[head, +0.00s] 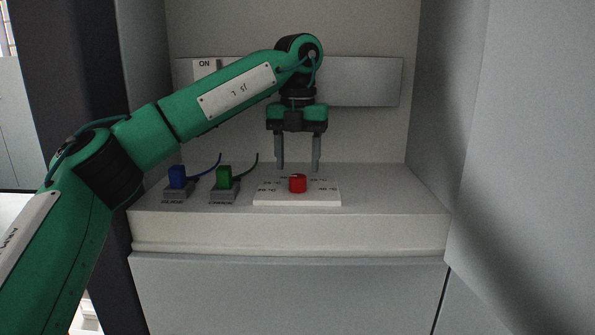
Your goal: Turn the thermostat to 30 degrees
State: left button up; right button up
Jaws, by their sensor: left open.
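The thermostat is a red knob (298,184) on a white base plate (297,199) with temperature marks printed around it. The knob's exact setting is too small to read. My left gripper (299,168) points straight down just above and behind the knob in the picture. Its two grey fingers are apart with nothing between them. I cannot tell whether a fingertip touches the plate. My right gripper is not in view.
A blue plug (177,177) and a green plug (224,177), each with a cable, sit in grey sockets left of the thermostat. A grey panel (365,82) with an ON label (204,64) is on the back wall. Side walls enclose the shelf (390,196), whose right part is clear.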

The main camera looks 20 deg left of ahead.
aim_at(298, 176)
pick_arm(q)
notch_tip(298, 176, down, 3)
jog(key=shift+s+r+p, duration=0.1)
jog(key=shift+s+p, duration=0.05)
jog(key=shift+p, duration=0.4)
jog(key=shift+f, duration=0.35)
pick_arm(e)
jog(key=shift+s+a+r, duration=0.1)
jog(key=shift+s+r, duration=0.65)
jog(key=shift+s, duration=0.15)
pick_arm(q)
jog(key=shift+d, duration=0.1)
jog(key=shift+c, duration=1.1)
jog(key=c, duration=0.8)
jog(key=shift+o, duration=0.2)
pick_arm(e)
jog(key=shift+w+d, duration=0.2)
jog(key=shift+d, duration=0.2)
